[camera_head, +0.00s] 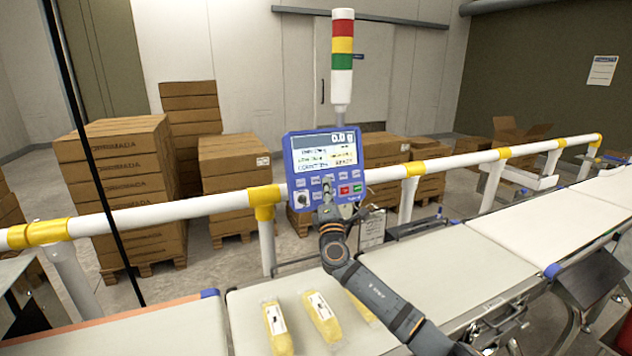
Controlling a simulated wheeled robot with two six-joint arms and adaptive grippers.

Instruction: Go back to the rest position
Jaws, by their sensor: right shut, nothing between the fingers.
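My right gripper (326,190) is shut and empty. It is in front of the lower part of the blue control panel (322,165), among its buttons; I cannot tell whether the fingertips touch it. The panel has a lit screen, a grey knob at lower left, and red and green buttons at lower right. My right arm reaches up to it from the bottom right, over the white belt. My left gripper is not in the picture.
Yellow labelled packs (322,317) lie on the near belt (245,309), one partly behind my right arm. A white and yellow rail (155,214) runs behind the belts. A signal tower (342,60) stands above the panel. Stacked cartons (125,180) are beyond the rail.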

